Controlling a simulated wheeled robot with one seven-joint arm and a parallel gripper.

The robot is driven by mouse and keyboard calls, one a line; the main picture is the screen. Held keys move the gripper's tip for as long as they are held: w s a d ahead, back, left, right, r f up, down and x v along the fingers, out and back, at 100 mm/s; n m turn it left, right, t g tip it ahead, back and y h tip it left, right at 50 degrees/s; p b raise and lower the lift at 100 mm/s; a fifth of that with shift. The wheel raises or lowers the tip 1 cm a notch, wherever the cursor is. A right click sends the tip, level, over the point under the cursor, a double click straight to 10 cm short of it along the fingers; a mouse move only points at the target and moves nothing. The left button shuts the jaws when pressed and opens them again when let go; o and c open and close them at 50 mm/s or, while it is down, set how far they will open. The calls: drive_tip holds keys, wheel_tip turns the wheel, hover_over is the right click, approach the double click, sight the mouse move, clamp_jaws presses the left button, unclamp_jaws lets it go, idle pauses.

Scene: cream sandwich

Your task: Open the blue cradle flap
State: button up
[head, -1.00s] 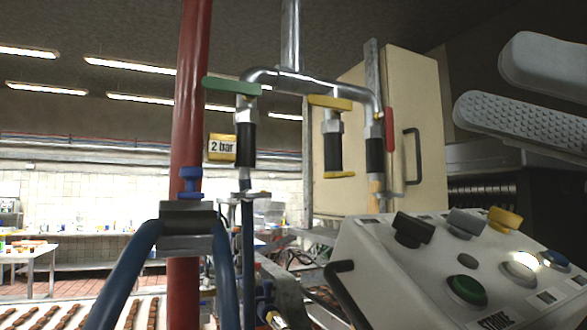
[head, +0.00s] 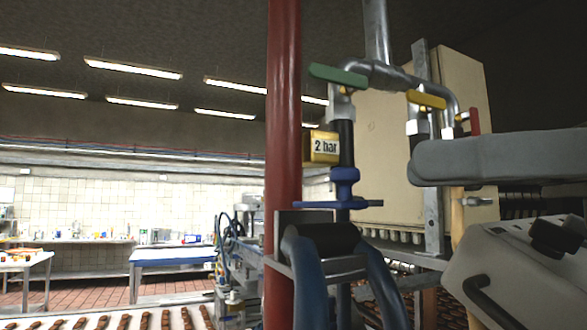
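I cannot pick out the blue cradle flap for certain. A metal bracket with a black roller (head: 330,238) stands in front of the red post, low in the middle, with thick blue hoses (head: 305,285) hanging from it. A blue knob-like part (head: 345,183) shows just above it, and a thin flat blue bar (head: 310,204) lies level below that part. My gripper (head: 430,163) reaches in from the right edge as one grey finger shape. Its tip is right of the blue parts and apart from them in the picture. The other finger is not distinguishable.
A red post (head: 284,130) stands left of the blue parts. A control panel (head: 520,275) is lower right. A conveyor (head: 100,322) runs lower left.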

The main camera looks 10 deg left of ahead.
sight(345, 169)
drive_tip(key=a+p, duration=0.1)
drive_tip(key=a, duration=0.2)
drive_tip(key=w+a+p, duration=0.1)
drive_tip(key=a, duration=0.3)
drive_tip(key=shift+w+a, duration=0.2)
drive_tip(key=shift+c, duration=0.2)
clamp_jaws()
idle(1.1)
